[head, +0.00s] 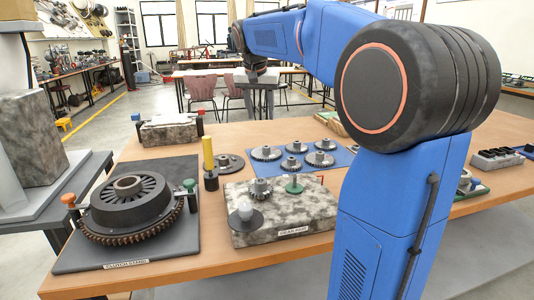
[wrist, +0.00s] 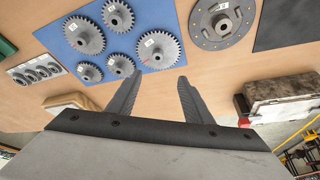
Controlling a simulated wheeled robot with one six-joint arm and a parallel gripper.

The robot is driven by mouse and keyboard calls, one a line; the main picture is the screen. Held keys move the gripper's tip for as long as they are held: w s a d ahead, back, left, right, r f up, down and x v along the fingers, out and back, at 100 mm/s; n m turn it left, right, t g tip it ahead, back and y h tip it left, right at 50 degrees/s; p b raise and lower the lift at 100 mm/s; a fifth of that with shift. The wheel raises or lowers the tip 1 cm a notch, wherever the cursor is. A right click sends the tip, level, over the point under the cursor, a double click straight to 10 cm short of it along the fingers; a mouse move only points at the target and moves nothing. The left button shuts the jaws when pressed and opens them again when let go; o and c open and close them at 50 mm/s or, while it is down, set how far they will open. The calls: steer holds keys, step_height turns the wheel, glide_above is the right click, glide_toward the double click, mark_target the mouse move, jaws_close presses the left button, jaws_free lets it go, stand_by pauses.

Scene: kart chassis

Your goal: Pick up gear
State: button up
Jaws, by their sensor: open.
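Several grey toothed gears lie flat on a blue mat (head: 342,154). In the wrist view they include a large gear (wrist: 84,35), another large gear (wrist: 158,49), a medium gear (wrist: 117,15) and two small gears (wrist: 89,72) (wrist: 120,65). Some carry small white labels, too small to read. My gripper (wrist: 160,77) is open, with nothing between its fingers. In the picture its left fingertip is near a small gear and the large right gear; the height gap is hard to judge. Another gear (head: 260,188) sits on the gear pump block (head: 285,222).
A grey round plate with a hub (wrist: 222,24) lies beside the mat. The clutch stand (head: 128,210) fills the table's left. A yellow-handled tool (head: 208,158) stands upright near the pump block. A stone-like block (wrist: 284,95) is at the wrist view's right.

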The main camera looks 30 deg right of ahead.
glide_above(266, 151)
steer(key=a, duration=0.1)
step_height(266, 151, down, 10)
steer(key=shift+s+a+r, duration=0.15)
steer(key=shift+r, duration=0.1)
steer(key=shift+s+x, duration=0.1)
steer(key=shift+x, duration=1.2)
steer(key=shift+s+x, duration=0.15)
steer(key=shift+x, duration=1.15)
jaws_close()
steer(key=shift+r, duration=0.1)
